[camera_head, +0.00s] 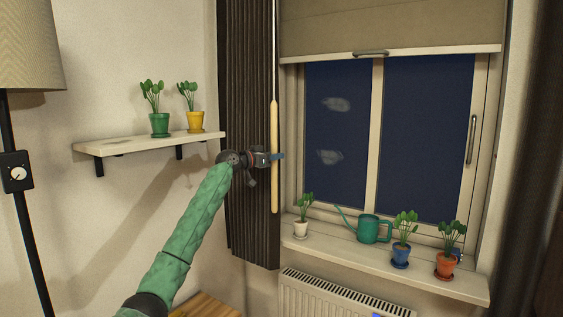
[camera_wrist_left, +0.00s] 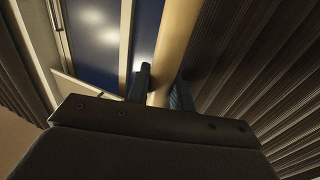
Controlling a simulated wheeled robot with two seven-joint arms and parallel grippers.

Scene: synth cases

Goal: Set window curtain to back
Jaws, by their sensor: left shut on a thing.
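The dark pleated window curtain (camera_head: 244,80) hangs gathered at the left of the window (camera_head: 385,130). Its pleats also show in the left wrist view (camera_wrist_left: 275,60) at the right. A pale wooden curtain wand (camera_head: 274,195) hangs upright beside its right edge. My left gripper (camera_head: 276,157) is shut on the wand, which passes between its two fingers in the left wrist view (camera_wrist_left: 170,60). A second dark curtain (camera_head: 546,150) shows at the far right. My right gripper is not in view.
A beige blind (camera_head: 390,25) covers the window's top. The sill (camera_head: 380,262) holds several potted plants and a green watering can (camera_head: 369,228), above a radiator (camera_head: 335,297). A wall shelf (camera_head: 130,145) with two plants and a lamp (camera_head: 28,45) stand left.

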